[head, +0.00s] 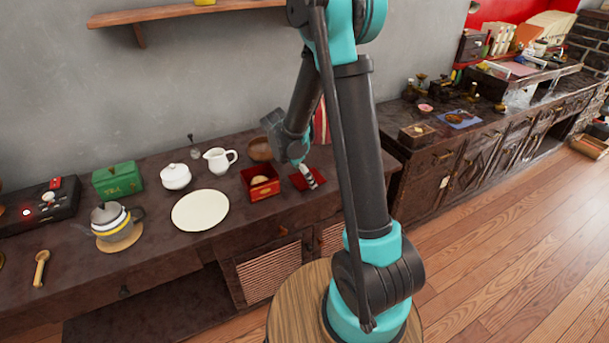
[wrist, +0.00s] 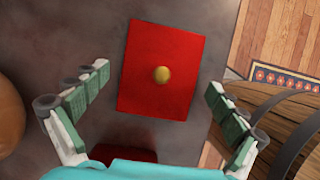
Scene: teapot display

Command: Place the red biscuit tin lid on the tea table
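The red biscuit tin lid (head: 297,183) lies at the right end of the dark tea table (head: 150,262), beside the open red biscuit tin (head: 260,190). In the wrist view the lid (wrist: 150,75) is a flat red rectangle with a round gold knob at its middle. My gripper (head: 310,178) is above the lid and hides part of it in the head view. In the wrist view my gripper (wrist: 150,100) is open, with its green-padded fingers wide apart on either side of the lid. No finger visibly touches it.
A cream plate (head: 200,210), white jug (head: 219,161), white lidded pot (head: 175,177), green tea tin (head: 118,181) and striped teapot (head: 109,220) stand further left. A brown bowl (head: 260,149) is behind the tin. The front right corner is fairly clear.

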